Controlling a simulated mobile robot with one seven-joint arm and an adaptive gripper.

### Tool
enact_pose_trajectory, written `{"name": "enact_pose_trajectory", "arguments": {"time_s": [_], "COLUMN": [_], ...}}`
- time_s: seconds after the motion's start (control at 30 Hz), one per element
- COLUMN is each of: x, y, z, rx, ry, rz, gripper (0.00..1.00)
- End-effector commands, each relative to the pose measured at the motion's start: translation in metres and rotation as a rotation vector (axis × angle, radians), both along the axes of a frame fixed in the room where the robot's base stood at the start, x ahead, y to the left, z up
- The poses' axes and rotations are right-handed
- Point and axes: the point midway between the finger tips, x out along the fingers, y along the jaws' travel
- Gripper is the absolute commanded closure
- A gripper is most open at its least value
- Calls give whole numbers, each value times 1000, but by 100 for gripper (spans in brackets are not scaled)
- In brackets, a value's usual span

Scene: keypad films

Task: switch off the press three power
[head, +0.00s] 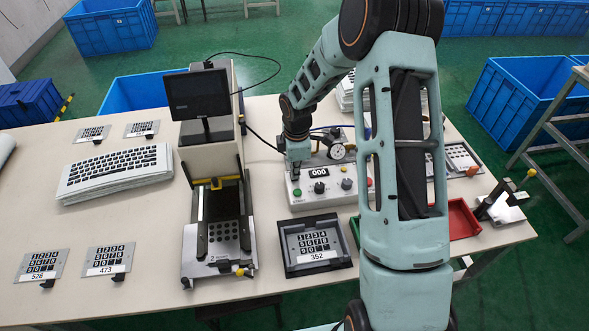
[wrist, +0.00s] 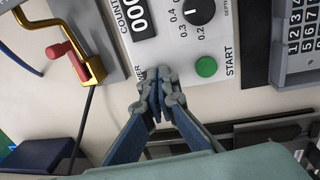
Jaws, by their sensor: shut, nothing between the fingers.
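The white control box (head: 325,192) stands on the table right of centre in the head view. It bears a counter reading 000 (head: 319,187), a dark knob (head: 346,184) and a green START button (head: 297,192). In the wrist view the box face (wrist: 180,55) shows the counter (wrist: 138,20), the depth knob (wrist: 192,12) and the green button (wrist: 206,66). My gripper (wrist: 158,80) is shut and empty, its fingertips over the box's edge beside a partly covered label ending in "ER". The power switch is not visible; the fingers may hide it. I cannot tell whether they touch the box.
A round gauge (head: 337,152) stands behind the box. A grey tray with a keypad plate marked 352 (head: 317,257) lies in front. A fixture with a monitor (head: 198,93) stands left. A red tray (head: 464,221) lies right. My arm hides the table between box and red tray.

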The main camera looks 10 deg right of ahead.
Motion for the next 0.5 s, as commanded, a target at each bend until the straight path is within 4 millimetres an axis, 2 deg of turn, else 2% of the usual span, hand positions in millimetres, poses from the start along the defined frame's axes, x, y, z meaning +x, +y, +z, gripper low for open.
{"name": "enact_pose_trajectory", "arguments": {"time_s": [0.27, 0.37, 0.5], "x": [1, 1, -2], "y": [0, 0, -1], "z": [2, 11, 35], "rx": [0, 0, -1], "ry": [-2, -4, -6], "rz": [0, -1, 0], "gripper": [100, 100, 100]}}
